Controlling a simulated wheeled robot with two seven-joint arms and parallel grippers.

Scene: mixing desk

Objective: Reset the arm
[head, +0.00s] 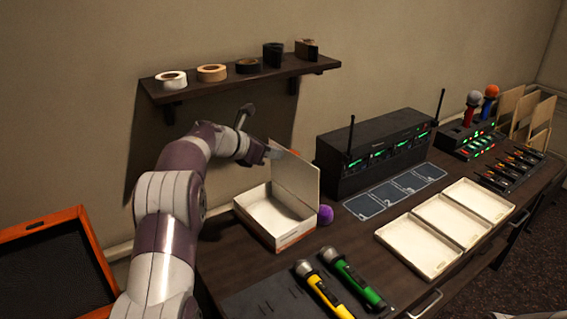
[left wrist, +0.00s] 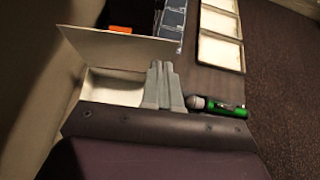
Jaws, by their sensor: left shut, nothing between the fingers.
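My left arm comes in from the left in the head view and reaches over the desk. My left gripper (head: 274,153) is above the open white box, close to its raised lid. In the left wrist view the gripper (left wrist: 161,66) has its fingers together with nothing between them. The white box (head: 265,219) stands on the desk with its lid (head: 297,183) up; the lid also shows in the left wrist view (left wrist: 125,46). Whether the gripper touches the lid is hard to tell. My right gripper is in neither view.
A purple ball (head: 325,214) lies beside the box. Yellow (head: 320,288) and green (head: 352,277) microphones lie at the front. A black receiver (head: 372,152) stands behind numbered pads (head: 395,192), with white trays (head: 421,250) to the right. A shelf (head: 215,90) with tape rolls hangs above.

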